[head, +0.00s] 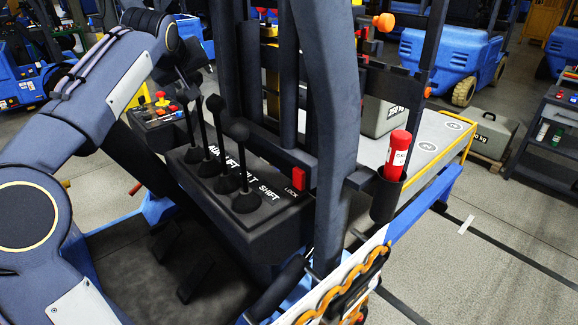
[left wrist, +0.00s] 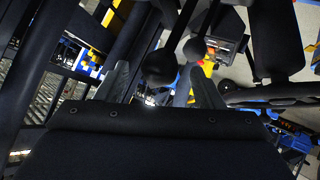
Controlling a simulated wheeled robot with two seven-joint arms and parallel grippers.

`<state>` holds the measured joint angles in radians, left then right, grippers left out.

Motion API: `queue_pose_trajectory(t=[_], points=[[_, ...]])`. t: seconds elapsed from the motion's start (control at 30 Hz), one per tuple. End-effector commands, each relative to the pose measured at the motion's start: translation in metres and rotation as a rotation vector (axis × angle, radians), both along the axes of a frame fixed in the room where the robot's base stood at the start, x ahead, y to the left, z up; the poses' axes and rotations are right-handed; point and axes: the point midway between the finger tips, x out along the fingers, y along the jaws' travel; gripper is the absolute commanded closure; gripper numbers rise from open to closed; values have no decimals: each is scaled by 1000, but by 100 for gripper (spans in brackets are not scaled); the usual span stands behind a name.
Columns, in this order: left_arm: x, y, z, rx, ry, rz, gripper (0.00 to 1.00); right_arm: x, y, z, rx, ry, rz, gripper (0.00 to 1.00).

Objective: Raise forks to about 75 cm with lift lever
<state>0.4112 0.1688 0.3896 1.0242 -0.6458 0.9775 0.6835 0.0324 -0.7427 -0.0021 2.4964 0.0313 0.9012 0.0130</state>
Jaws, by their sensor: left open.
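A black lever console (head: 240,215) has several black ball-topped levers, with labels partly readable as LIFT, TILT and SHIFT. The shift lever knob (head: 238,130) is nearest and the tilt lever knob (head: 215,103) is behind it. The lift lever (head: 202,125) rises behind these, its top close to my left gripper (head: 188,72). In the left wrist view my gripper (left wrist: 158,85) is open, with a black knob (left wrist: 160,67) between its fingertips and another knob (left wrist: 195,48) beyond the right finger. I cannot tell whether the fingers touch a knob. The forks cannot be made out.
A red lock switch (head: 299,178) and a red cylinder in a holder (head: 397,155) are nearby. A control box with colored buttons (head: 157,112) sits behind. Grey weights and blue trucks stand farther off.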

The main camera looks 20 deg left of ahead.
Motion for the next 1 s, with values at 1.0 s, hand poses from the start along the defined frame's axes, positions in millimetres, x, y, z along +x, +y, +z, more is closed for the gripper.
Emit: queue_pose_trajectory(t=[1.0], points=[[-65, -27, 50, 0, 0, 0, 38, 0, 0, 9, 0, 0, 0, 46]])
